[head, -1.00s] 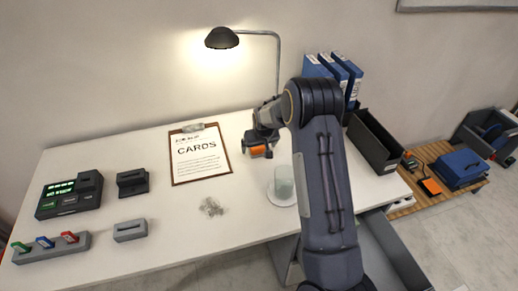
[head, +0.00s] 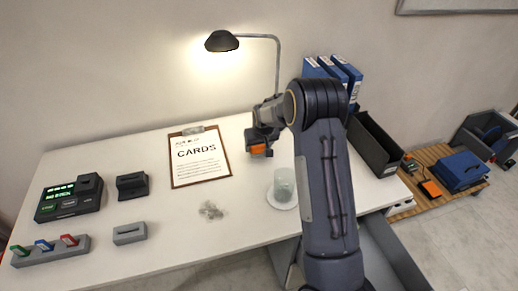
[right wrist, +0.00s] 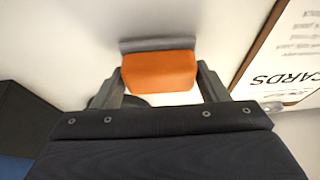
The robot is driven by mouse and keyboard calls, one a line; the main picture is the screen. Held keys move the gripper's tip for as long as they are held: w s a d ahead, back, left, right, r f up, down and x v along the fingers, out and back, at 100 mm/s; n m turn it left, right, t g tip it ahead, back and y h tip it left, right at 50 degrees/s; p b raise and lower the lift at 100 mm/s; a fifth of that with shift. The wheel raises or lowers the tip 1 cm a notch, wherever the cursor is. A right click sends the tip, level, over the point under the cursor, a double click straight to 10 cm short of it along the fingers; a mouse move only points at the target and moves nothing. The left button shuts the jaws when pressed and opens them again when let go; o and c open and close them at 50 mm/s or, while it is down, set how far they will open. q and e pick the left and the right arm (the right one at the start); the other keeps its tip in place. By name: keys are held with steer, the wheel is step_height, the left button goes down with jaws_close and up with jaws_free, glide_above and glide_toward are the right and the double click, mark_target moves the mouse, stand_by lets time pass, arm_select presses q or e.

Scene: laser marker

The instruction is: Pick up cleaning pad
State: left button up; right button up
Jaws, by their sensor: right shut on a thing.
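The cleaning pad (head: 258,149) is a small orange block with a grey layer. In the right wrist view the orange pad (right wrist: 162,72) sits between the two fingers, with its grey side facing away from the gripper. My right gripper (head: 259,143) is shut on it, over the white table just right of the clipboard. In the right wrist view the gripper (right wrist: 162,84) has one finger against each side of the pad. I cannot tell exactly how far the pad is above the table. My left gripper is not in view.
The CARDS clipboard (head: 200,160) lies left of the gripper. A cup (head: 284,183) on a saucer stands in front. A grey powdery patch (head: 211,210) lies on the table (head: 165,235). A lamp (head: 222,41), blue binders (head: 333,72) and a dark bin (head: 374,148) stand behind and right.

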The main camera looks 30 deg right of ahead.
steer(key=s+a+r+b, duration=0.1)
steer(key=s+a+r, duration=0.4)
steer(key=s+r, duration=0.6)
steer(key=shift+s+a, duration=0.2)
steer(key=shift+s, duration=0.8)
